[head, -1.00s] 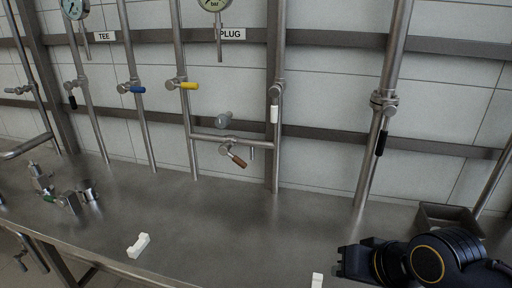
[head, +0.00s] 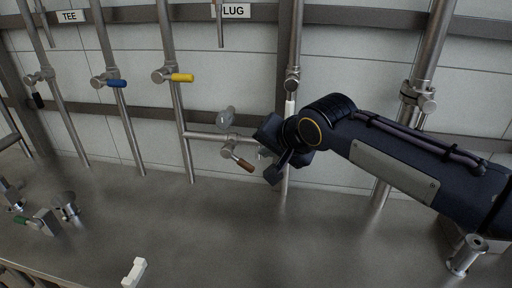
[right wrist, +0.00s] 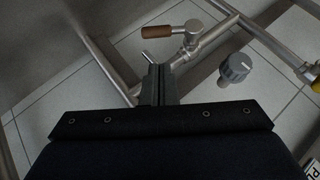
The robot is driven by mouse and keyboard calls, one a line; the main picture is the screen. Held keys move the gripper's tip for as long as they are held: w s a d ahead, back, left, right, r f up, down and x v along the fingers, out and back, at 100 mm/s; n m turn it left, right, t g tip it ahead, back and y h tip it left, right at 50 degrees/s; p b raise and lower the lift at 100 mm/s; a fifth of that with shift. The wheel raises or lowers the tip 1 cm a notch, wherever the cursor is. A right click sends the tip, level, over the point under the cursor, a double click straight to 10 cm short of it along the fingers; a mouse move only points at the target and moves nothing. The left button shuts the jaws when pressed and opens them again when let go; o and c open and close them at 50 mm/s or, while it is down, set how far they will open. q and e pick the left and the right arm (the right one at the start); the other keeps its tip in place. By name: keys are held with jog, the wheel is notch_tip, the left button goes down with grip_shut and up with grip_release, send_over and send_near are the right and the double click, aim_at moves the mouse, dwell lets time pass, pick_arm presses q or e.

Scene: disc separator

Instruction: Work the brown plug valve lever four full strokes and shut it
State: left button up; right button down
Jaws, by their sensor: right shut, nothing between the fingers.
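The brown lever (head: 243,164) sits on the plug valve (head: 228,150) of the cross pipe, under the PLUG sign. In the head view it slopes down to the right. In the right wrist view the brown lever (right wrist: 158,32) lies roughly level, its grip to the left of the valve body (right wrist: 192,27). My right gripper (head: 272,155) is just right of the lever in the head view. In the right wrist view its fingers (right wrist: 158,78) are shut and empty, pointing toward the valve with a visible gap to the lever. My left gripper is out of view.
A grey round knob (head: 225,117) is just above the valve. A white lever (head: 290,108) is on the upright pipe behind my right gripper. Yellow (head: 181,78) and blue (head: 116,83) levers are to the left. A white block (head: 134,272) lies on the bench.

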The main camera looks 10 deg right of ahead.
aim_at(252, 171)
jog(key=x, duration=0.8)
jog(key=shift+w+f, duration=0.2)
jog(key=shift+f, duration=0.15)
notch_tip(252, 171, down, 5)
jog(key=t+y+b, duration=0.1)
jog(key=b, duration=0.5)
jog(key=m+t+y+b, duration=0.1)
jog(key=y+b, duration=0.1)
jog(key=b, duration=0.5)
jog(key=shift+w+a+r+m, duration=0.1)
jog(key=shift+a+r+m, duration=0.1)
jog(key=shift+m, duration=0.1)
jog(key=t+y+b, duration=0.1)
jog(key=b, duration=0.3)
jog(key=a+f+m+t+y+b, duration=0.1)
jog(key=b, duration=0.4)
jog(key=shift+w+m+y, duration=0.25)
jog(key=shift+m+y, duration=0.05)
jog(key=shift+w+a+b, duration=0.15)
jog(key=shift+a+b, duration=0.4)
jog(key=shift+b, duration=0.05)
jog(key=shift+a+f, duration=0.2)
jog(key=shift+f, duration=0.05)
